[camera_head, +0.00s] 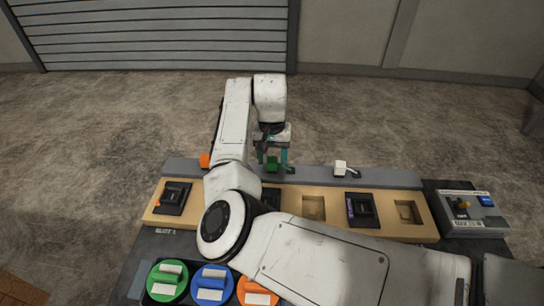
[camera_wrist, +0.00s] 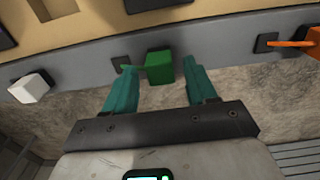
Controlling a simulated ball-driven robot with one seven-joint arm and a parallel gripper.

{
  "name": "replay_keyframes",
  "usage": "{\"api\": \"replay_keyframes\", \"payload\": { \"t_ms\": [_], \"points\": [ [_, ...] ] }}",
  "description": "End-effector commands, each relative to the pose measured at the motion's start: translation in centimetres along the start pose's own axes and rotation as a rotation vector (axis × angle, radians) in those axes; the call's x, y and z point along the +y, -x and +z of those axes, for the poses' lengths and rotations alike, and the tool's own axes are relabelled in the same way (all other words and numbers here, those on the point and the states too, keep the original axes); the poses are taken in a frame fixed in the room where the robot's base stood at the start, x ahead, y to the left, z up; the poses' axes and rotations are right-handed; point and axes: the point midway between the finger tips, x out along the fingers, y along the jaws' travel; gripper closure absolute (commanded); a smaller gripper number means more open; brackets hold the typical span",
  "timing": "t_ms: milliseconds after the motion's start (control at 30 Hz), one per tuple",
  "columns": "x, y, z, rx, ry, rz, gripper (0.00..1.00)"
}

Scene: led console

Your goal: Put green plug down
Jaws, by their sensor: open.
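The green plug (camera_wrist: 160,67) is a small green block on the grey back ledge of the console, beside a small dark plate. In the wrist view it lies between and just beyond the two teal fingers of my gripper (camera_wrist: 163,88). The fingers are apart with a gap on each side of the plug. In the head view my gripper (camera_head: 272,156) hangs over the ledge, and the green plug (camera_head: 272,163) shows at its fingertips. Part of the plug is hidden there by a finger.
A white plug (camera_head: 340,167) sits on the ledge to the right, and an orange plug (camera_head: 204,160) to the left. The wooden panel (camera_head: 160,213) holds dark modules and empty recesses. Green, blue and orange round knobs (camera_head: 211,285) stand in front. A switch box (camera_head: 470,211) is at right.

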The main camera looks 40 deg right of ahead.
Motion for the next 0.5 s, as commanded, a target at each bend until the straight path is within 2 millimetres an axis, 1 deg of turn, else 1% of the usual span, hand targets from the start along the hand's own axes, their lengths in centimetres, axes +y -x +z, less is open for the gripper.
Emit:
{"api": "replay_keyframes", "payload": {
  "t_ms": [167,400,500],
  "points": [
    [0.0,2.3,-0.1,0.004,-0.001,-0.001,0.43],
    [0.0,7.2,-0.1,0.004,-0.002,-0.001,0.43],
    [0.0,9.1,-0.1,0.004,-0.001,-0.002,0.43]
  ]
}}
